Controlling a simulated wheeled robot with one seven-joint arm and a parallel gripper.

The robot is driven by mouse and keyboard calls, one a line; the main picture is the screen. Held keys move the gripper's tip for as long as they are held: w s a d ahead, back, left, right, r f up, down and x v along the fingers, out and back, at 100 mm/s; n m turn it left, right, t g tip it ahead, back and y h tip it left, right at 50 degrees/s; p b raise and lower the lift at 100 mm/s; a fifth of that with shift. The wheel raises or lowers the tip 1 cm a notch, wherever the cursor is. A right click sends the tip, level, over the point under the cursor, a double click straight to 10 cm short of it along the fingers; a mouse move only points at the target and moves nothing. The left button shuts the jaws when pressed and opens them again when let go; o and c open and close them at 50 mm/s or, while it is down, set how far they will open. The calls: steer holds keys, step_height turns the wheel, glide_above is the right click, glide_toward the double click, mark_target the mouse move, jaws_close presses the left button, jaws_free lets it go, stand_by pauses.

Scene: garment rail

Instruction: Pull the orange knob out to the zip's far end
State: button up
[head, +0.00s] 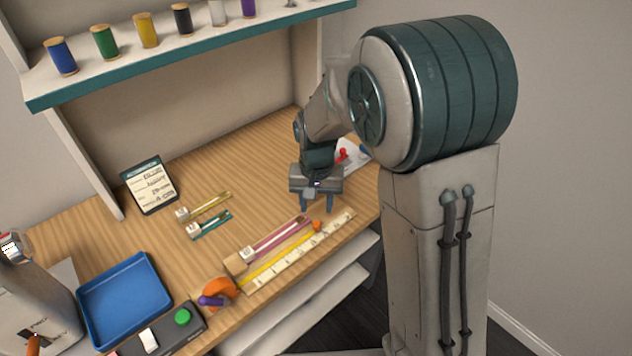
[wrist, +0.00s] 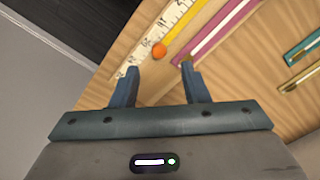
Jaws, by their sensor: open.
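The orange knob (head: 317,225) is small and round, at the right end of a yellow strip (head: 270,255) beside a pale, numbered measuring strip (head: 300,256). A pink zip (head: 281,237) lies alongside. My gripper (head: 316,206) points down above the table by the right end of these strips. In the wrist view, the knob (wrist: 159,50) shows just beyond the open, empty jaws (wrist: 160,68), between the lines of the two fingers and apart from them. The pink zip's end (wrist: 187,59) shows by the right fingertip.
Two smaller zips, yellow (head: 208,205) and teal (head: 212,224), lie further back. A blue tray (head: 126,302), an orange-and-purple object (head: 217,291) and a dark box with a green button (head: 182,317) are at the left. A shelf (head: 190,55) with spools overhangs the back.

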mark_target(316, 223)
step_height(316, 223, up, 8)
steer(key=shift+f, duration=0.2)
stand_by(0.5)
steer(key=s+d+r+t+p, duration=0.1)
steer(key=s+d+r, duration=0.2)
steer(key=s+d, duration=0.3)
steer(key=s+d+r+n+t+p, duration=0.1)
steer(key=s+d+r, duration=0.2)
steer(key=s+d, duration=0.3)
steer(key=s, duration=0.5)
steer(key=shift+d+t, duration=0.2)
steer(key=shift+t, duration=0.2)
steer(key=shift+w+r, duration=0.1)
steer(key=shift+c, duration=0.5)
